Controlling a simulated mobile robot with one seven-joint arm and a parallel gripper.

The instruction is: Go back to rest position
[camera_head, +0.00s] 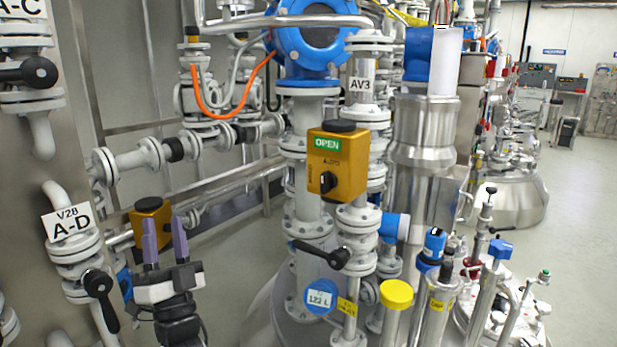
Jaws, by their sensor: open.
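My gripper (165,242) is at the lower left, pointing up, with two purple fingers standing apart and nothing between them. Its body is white and black. Behind its fingers is a small yellow valve box (150,222), partly hidden by them; I cannot tell whether they touch. To the right, a yellow actuator box (338,168) with a green OPEN label and a black knob sits on the pipe marked AV3.
At the left is a panel with valves, including one labelled V28 A-D (72,222) with a black handle (98,284). A black lever (322,254) sticks out below the yellow actuator. A yellow cap (396,293) stands at the lower middle. Open floor (580,210) lies at the right.

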